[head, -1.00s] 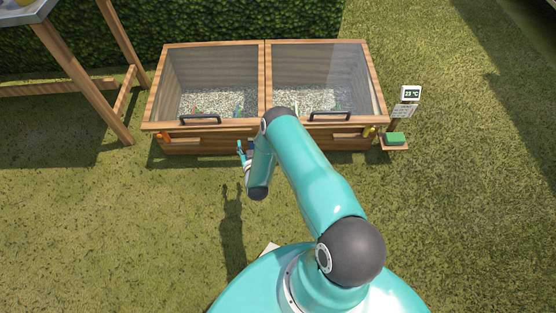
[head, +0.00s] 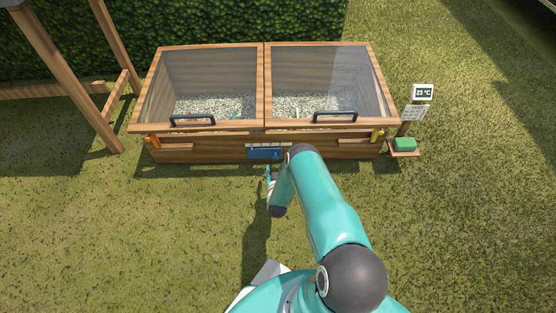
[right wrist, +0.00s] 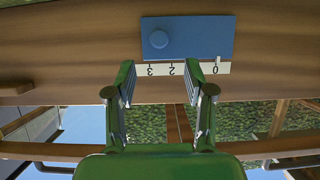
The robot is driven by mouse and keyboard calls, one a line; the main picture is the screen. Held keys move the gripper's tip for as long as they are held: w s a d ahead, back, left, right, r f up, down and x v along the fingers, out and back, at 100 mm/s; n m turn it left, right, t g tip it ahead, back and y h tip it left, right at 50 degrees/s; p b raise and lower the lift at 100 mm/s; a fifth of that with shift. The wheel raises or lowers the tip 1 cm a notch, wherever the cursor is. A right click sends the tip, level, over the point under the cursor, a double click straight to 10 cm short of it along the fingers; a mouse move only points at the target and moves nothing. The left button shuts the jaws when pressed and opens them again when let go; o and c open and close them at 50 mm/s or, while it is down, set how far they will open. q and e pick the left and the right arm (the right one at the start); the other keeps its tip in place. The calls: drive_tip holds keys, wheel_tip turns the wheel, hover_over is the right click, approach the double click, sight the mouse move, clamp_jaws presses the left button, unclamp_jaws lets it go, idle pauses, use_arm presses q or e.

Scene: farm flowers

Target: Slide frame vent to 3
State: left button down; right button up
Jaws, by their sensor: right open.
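The vent is a blue plate (head: 265,153) low on the front of the wooden cold frame (head: 200,127), near its middle. In the right wrist view, which shows the scene upside down, the blue plate (right wrist: 195,35) has a round blue knob (right wrist: 158,39) near its left end. A white scale strip (right wrist: 160,69) beside it reads 3, 2 and 0, and a small white pointer stands at 0. My right gripper (head: 268,172) is in front of the vent, just below it in the head view. Its green fingers (right wrist: 166,92) are open and empty, apart from the knob. My left gripper is out of view.
Two glazed lids with black handles (head: 335,116) are closed on top. A thermometer sign (head: 423,92) reads 23 °C, above a green block (head: 404,145). Grass in front is clear.

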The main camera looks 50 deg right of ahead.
drive_tip(key=b+x, duration=0.4)
drive_tip(key=x, duration=0.4)
drive_tip(key=shift+s+a+f, duration=0.1)
drive_tip(key=shift+s+f, duration=0.05)
drive_tip(key=shift+f, duration=0.05)
drive_tip(key=shift+w+d, duration=0.35)
clamp_jaws()
